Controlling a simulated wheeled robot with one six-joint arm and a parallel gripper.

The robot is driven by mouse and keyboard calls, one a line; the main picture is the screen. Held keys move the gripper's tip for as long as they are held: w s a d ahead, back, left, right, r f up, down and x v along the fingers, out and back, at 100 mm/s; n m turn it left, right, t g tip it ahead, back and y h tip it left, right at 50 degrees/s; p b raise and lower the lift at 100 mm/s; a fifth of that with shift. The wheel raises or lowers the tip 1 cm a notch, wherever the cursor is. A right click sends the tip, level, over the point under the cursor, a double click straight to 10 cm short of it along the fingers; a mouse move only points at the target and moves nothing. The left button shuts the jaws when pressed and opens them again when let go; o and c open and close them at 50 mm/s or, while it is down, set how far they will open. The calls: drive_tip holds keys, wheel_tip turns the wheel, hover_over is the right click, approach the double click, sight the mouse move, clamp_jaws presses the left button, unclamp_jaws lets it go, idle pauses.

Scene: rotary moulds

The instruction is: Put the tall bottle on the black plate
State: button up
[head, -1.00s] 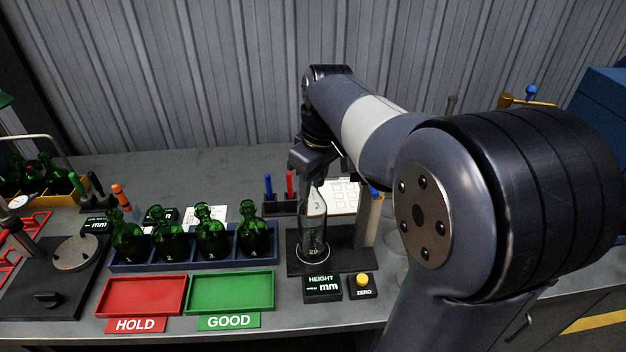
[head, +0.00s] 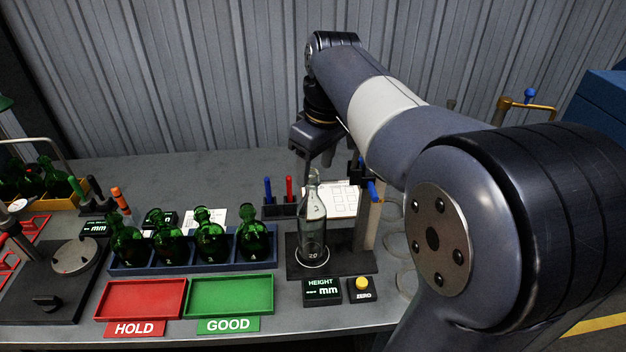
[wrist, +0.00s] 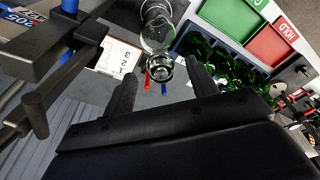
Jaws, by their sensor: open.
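The tall clear glass bottle (head: 312,228) stands upright on the black plate (head: 352,263) of the height station, its base at the white ring. My gripper (head: 318,158) is open and empty, above and behind the bottle's neck. In the wrist view the two fingers of my gripper (wrist: 164,86) are spread apart, and the bottle (wrist: 158,30) shows beyond them, not touching them as far as I can see.
The height post (head: 370,215) stands right of the bottle. A blue rack (head: 190,261) with several green bottles is to the left. The red HOLD tray (head: 140,299) and green GOOD tray (head: 230,295) are empty. A pen holder (head: 279,210) stands behind.

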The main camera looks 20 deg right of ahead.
wheel_tip(320, 180, up, 6)
drive_tip(key=shift+s+d+r, duration=0.25)
drive_tip(key=shift+s, duration=0.15)
drive_tip(key=shift+o, duration=0.4)
